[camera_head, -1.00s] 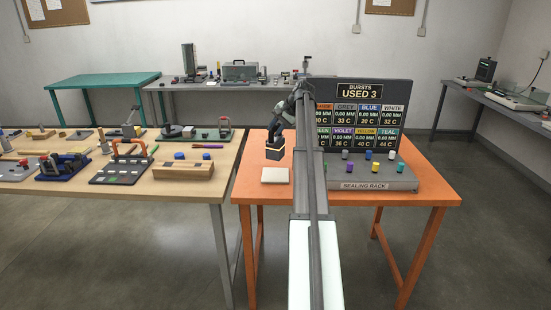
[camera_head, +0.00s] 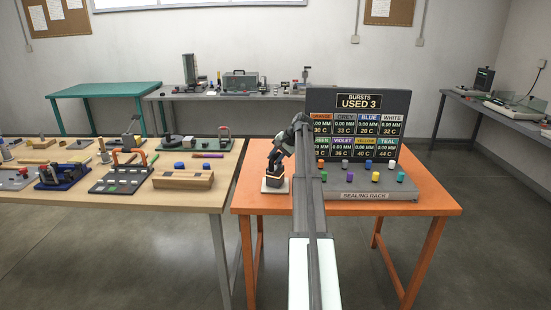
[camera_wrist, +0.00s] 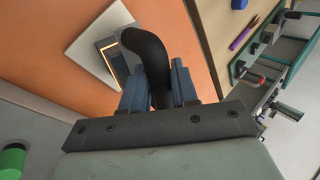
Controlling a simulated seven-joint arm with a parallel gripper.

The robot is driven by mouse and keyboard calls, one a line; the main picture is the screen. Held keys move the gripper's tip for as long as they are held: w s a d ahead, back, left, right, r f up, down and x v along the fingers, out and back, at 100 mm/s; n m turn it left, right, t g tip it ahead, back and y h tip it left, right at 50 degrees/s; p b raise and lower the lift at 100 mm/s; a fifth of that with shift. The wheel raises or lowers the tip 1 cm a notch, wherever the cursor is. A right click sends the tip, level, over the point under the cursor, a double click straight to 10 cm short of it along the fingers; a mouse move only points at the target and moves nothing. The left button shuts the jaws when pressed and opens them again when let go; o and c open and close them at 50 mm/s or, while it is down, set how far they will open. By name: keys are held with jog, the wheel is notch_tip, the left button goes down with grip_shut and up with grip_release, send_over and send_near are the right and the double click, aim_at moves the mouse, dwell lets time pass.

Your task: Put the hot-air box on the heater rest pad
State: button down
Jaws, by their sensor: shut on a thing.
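The hot-air box (camera_head: 274,182) is a small dark block with a glowing yellow band. It is upright over the pale heater rest pad (camera_head: 265,189) at the left of the orange table; whether it touches the pad is hard to tell. In the wrist view, the pad (camera_wrist: 86,40) sticks out past the box (camera_wrist: 106,47). My gripper (camera_wrist: 158,88) is shut on the box's black curved handle (camera_wrist: 148,47), which hides part of the box. In the head view, my gripper (camera_head: 276,162) is just above the box.
The sealing rack (camera_head: 372,192), with several coloured caps and a display board (camera_head: 359,125), stands right of my arm. A wooden table (camera_head: 190,203) with several tools and fixtures is at the left. The front left of the orange table (camera_head: 250,203) is clear.

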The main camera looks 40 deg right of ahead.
jog(key=shift+f, duration=0.1)
jog(key=c, duration=0.9)
grip_release()
jog(key=shift+o, duration=0.2)
jog(key=v, duration=1.2)
